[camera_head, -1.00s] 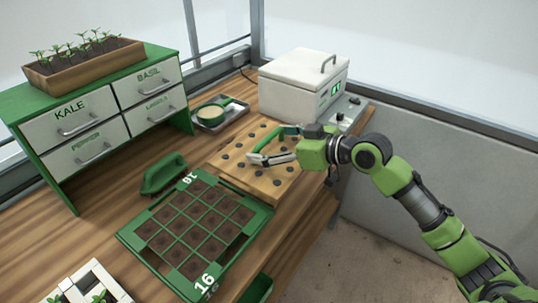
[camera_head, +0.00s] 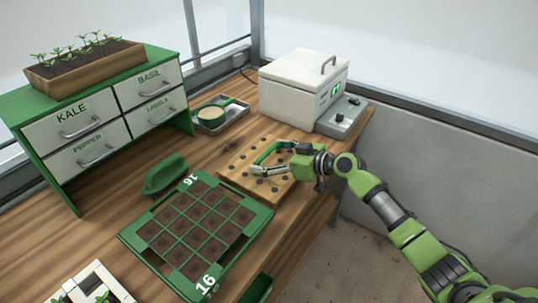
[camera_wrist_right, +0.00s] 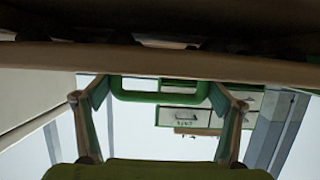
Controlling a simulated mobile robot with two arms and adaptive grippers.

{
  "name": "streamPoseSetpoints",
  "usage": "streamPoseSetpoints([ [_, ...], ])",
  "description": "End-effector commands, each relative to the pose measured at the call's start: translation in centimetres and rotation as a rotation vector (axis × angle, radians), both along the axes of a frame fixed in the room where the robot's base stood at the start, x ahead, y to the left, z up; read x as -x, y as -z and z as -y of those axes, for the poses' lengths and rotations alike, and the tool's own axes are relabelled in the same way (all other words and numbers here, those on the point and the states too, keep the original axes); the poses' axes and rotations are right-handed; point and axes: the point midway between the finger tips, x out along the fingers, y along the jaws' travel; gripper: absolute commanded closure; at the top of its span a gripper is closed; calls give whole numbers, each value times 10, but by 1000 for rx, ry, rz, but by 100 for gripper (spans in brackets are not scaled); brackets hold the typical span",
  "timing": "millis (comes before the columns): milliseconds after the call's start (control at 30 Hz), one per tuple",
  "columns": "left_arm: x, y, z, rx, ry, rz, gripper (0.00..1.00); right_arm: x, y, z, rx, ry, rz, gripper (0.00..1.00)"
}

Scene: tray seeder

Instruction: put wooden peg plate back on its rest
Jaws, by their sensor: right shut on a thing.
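The wooden peg plate (camera_head: 235,172), a pale board with rows of dark pegs or holes and a green handle (camera_head: 264,152), is over the table's right part, just behind the seed tray. My right gripper (camera_head: 268,158) is shut on its green handle from the right. The plate looks roughly level; whether its underside touches anything cannot be told. In the right wrist view the handle (camera_wrist_right: 160,97) lies between the two fingers, with the plate's edge (camera_wrist_right: 200,65) across the top. The rest under the plate is hidden. My left gripper is out of view.
A green-framed seed tray (camera_head: 135,240) lies in front of the plate. A green scoop-like tool (camera_head: 165,175) is left of it. A white lidded box (camera_head: 290,92) stands behind, with a metal tray (camera_head: 222,122) holding a bowl. A drawer cabinet (camera_head: 75,125) stands at left. The table's right edge is close.

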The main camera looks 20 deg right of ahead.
Motion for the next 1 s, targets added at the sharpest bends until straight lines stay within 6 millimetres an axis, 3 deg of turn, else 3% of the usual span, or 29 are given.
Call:
streamPoseSetpoints([
  [500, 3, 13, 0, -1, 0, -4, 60, -1, 7, 0, -1, 1, 4, 49],
  [533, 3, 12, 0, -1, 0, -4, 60, 0, 8, 0, 0, 0, 0, 9],
  [567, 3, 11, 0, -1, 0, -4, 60, 0, 7, 0, 0, 0, 0, 1],
  [1000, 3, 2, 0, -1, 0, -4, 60, 0, 0, 0, -1, 0, -1, 0],
])
